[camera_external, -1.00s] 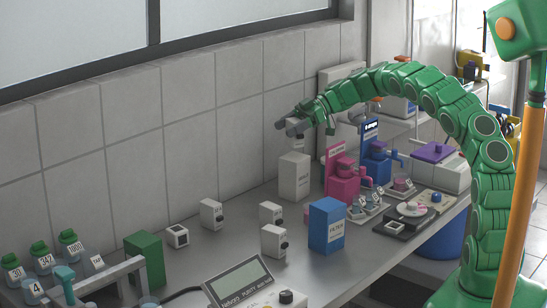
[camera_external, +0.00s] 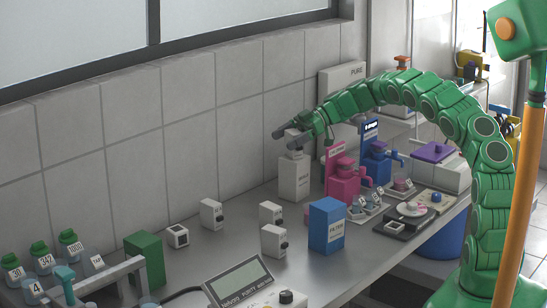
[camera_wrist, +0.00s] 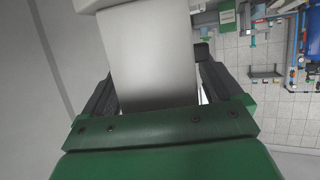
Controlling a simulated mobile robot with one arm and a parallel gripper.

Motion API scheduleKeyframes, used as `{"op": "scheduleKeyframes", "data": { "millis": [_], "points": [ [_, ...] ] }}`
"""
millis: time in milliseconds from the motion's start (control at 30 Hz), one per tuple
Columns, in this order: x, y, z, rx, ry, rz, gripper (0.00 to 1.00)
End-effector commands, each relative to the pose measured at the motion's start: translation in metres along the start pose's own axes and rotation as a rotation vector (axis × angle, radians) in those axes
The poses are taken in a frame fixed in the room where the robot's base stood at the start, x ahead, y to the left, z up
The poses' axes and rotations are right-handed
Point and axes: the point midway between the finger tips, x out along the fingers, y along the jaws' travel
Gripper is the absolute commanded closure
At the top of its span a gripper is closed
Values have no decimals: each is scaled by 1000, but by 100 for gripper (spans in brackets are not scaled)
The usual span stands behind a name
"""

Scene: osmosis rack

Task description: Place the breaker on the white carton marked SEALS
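The white carton (camera_external: 294,178) stands upright on the bench by the wall, left of the pink device; the lettering on its front is faint. My gripper (camera_external: 288,139) is directly above the carton's top. A small pale grey-white block, which I take for the breaker (camera_external: 294,153), is between its fingers, its lower part at the carton's top. I cannot tell for sure whether it rests on it. In the wrist view a plain white block (camera_wrist: 148,55) fills the space between the dark fingers of my gripper (camera_wrist: 155,85).
Several similar small white boxes stand on the bench, such as one (camera_external: 211,213) at the left. A blue filter box (camera_external: 326,225) stands in front. The pink device (camera_external: 342,180) and blue device (camera_external: 375,160) are close to the carton's right. The wall is close behind.

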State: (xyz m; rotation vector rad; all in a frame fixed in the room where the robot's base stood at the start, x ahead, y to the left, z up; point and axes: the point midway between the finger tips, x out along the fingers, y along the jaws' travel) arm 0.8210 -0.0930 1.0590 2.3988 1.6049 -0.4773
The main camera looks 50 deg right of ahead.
Motion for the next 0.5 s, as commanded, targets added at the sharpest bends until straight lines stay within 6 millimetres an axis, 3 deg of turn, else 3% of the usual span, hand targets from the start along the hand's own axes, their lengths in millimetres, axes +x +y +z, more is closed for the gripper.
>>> {"op": "scheduleKeyframes", "data": {
  "millis": [367, 500],
  "points": [
    [-1, 0, -2, -1, 0, 1, 6],
    [-12, 1, -2, 0, 0, 2, 6]
  ]
}}
